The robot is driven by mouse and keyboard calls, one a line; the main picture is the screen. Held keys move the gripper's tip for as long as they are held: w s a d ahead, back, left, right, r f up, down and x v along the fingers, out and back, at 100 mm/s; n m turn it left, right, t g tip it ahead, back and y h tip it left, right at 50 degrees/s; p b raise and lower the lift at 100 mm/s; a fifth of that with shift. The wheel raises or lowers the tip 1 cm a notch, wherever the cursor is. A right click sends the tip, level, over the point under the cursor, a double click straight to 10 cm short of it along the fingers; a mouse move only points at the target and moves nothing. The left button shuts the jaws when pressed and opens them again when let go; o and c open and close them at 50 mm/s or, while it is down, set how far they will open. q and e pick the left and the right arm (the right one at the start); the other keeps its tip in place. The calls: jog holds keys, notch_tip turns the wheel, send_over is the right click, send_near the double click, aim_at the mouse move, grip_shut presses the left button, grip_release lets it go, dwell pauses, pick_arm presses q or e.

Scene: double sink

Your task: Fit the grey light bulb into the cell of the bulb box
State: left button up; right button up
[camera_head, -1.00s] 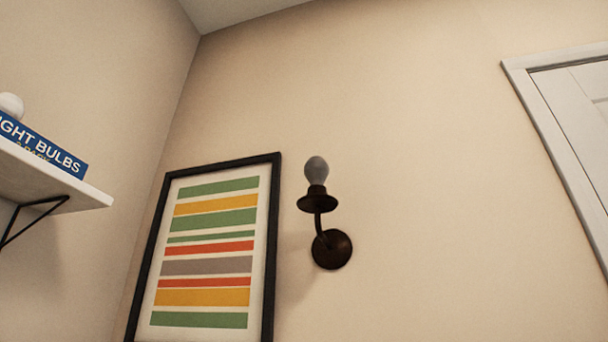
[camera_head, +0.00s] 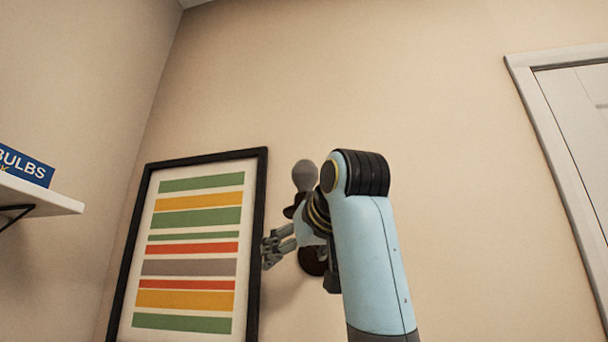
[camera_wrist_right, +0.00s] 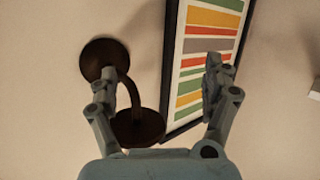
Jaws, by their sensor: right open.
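The grey light bulb (camera_head: 304,174) stands upright in the dark wall sconce (camera_head: 313,262) in the head view. The blue bulb box (camera_head: 24,166) is on the shelf at the left edge; only its right end shows, and its cell is out of sight. My right gripper (camera_head: 272,248) is open and empty, in front of the wall just left of the sconce and below the bulb. In the right wrist view its spread fingers (camera_wrist_right: 159,74) show with the sconce (camera_wrist_right: 137,127) beside the left finger. The bulb does not show there. My left gripper is out of view.
A white shelf (camera_head: 45,200) on a black bracket is at the left. A framed striped picture (camera_head: 190,255) hangs between shelf and sconce, close behind the gripper. A white door frame (camera_head: 555,150) is at the right. The wall above the bulb is clear.

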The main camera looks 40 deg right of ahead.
aim_at(309, 166)
jog(key=s+r+m+t+h, duration=0.1)
jog(key=s+r+t, duration=0.4)
jog(key=r, duration=1.2)
jog(key=shift+w+d+g+p, duration=1)
jog(key=shift+w+d+g, duration=0.15)
jog(key=shift+g, duration=0.05)
jog(key=shift+w+d, duration=0.1)
jog(key=shift+w, duration=0.3)
jog(key=p+x, duration=0.2)
jog(key=x, duration=0.1)
jog(key=p+x, duration=0.1)
jog(key=x, duration=0.1)
jog(key=shift+r+p, duration=0.3)
jog(key=shift+r, duration=0.1)
jog(key=shift+w+d, duration=0.1)
jog(key=shift+w, duration=0.05)
jog(key=shift+c, duration=1)
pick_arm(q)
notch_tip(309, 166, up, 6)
pick_arm(e)
jog(key=c, duration=0.8)
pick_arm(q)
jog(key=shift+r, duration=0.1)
